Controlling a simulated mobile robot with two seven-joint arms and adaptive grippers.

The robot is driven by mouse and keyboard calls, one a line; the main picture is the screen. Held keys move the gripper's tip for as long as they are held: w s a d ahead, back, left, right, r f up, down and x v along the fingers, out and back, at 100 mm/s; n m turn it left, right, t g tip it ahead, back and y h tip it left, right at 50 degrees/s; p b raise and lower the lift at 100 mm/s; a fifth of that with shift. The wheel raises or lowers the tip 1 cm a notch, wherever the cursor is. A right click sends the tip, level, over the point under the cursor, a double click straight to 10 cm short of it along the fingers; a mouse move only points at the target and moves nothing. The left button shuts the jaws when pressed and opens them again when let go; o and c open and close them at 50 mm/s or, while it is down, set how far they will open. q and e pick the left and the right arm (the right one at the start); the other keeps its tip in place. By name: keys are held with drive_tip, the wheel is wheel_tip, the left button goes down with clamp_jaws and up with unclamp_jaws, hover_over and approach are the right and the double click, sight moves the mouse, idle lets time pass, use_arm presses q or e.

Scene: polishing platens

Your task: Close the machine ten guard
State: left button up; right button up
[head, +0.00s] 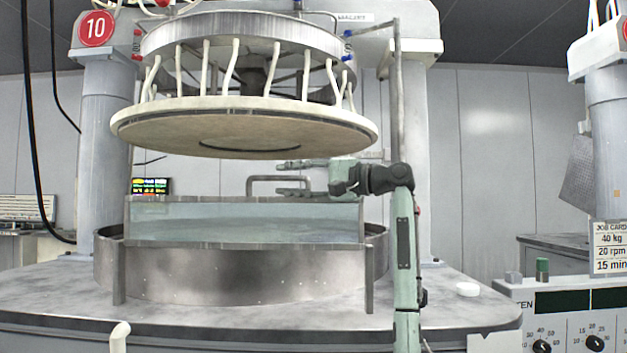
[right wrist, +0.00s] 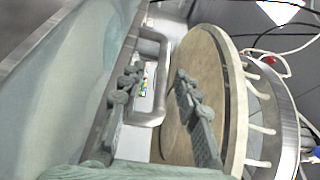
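The machine ten guard is a clear panel (head: 185,222) in a metal frame, standing across the front of the round steel basin under the number 10 sign (head: 96,29). Its grey bar handle (head: 262,179) rises from the top rail. My right gripper (head: 290,178) is at the handle's right part, fingers pointing left, one above the other and apart. In the right wrist view the gripper (right wrist: 158,105) is open, with the handle (right wrist: 163,48) showing in the gap between the fingers; I cannot tell whether they touch it. My left gripper is not in view.
The round upper platen (head: 250,128) hangs just above the gripper and handle. The steel basin (head: 240,275) sits on a grey machine table (head: 180,325). A control panel with knobs (head: 570,325) is at the lower right.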

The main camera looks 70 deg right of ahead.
drive_tip(key=s, duration=1)
drive_tip(key=shift+s, duration=0.3)
drive_tip(key=shift+f, duration=0.1)
